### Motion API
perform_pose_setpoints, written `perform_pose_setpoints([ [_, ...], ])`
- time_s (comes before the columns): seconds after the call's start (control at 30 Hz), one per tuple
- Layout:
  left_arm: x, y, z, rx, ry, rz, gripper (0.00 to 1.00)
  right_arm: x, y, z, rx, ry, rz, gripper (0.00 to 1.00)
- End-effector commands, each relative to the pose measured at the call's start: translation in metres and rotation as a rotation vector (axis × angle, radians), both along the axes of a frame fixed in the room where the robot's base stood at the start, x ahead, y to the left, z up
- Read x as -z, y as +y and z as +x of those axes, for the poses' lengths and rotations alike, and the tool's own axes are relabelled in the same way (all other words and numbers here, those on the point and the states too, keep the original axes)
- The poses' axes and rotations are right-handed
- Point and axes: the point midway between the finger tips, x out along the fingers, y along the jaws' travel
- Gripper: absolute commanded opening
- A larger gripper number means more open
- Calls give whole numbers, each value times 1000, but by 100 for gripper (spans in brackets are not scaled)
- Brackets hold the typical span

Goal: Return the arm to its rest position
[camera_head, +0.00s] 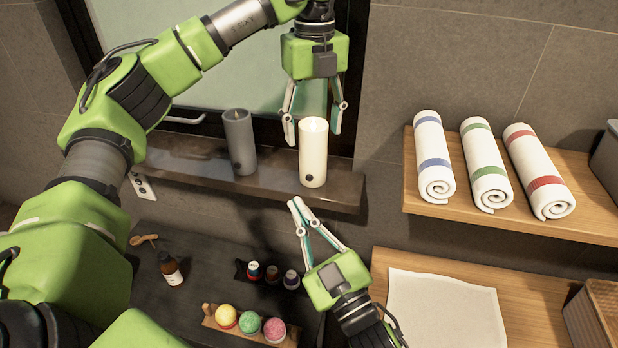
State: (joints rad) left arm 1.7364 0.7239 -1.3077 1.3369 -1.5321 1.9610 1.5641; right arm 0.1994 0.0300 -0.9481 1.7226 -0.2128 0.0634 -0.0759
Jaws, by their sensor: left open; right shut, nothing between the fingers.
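My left arm comes in from the left and reaches across the top. My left gripper (313,133) points down with its fingers spread open. A white candle (313,160) stands upright on the dark shelf, between or just behind the fingers; I cannot tell whether they touch it. My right gripper (297,205) is lower, below the shelf edge. Its fingers meet at the tips and it holds nothing.
A grey candle (239,140) stands on the dark shelf (190,160). Rolled towels (490,170) lie on a wooden shelf (420,205) at right. Below are a brown bottle (171,270), small bottles (272,274), bath bombs (249,322) on a wooden tray and a white cloth (445,310).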

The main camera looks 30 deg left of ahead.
Motion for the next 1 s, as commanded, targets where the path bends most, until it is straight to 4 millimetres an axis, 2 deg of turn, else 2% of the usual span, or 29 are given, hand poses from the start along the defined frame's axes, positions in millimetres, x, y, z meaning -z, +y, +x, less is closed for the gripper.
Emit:
perform_pose_setpoints([
  [0.1,-20,-1,1,0,-2,-1,58,0,0,0,0,0,0,0],
  [0.2,-29,0,0,-1,-1,-1,58,0,0,0,0,0,0,0],
  [0.47,-36,0,0,0,1,-1,58,-2,0,0,0,0,0,0],
  [0.57,-49,0,0,0,1,-1,58,-15,0,0,0,-1,1,0],
  [0.7,-77,0,0,0,0,0,58,-43,0,0,0,-1,1,0],
  [1.0,-111,0,0,0,1,-1,58,-77,0,0,0,0,0,0],
])
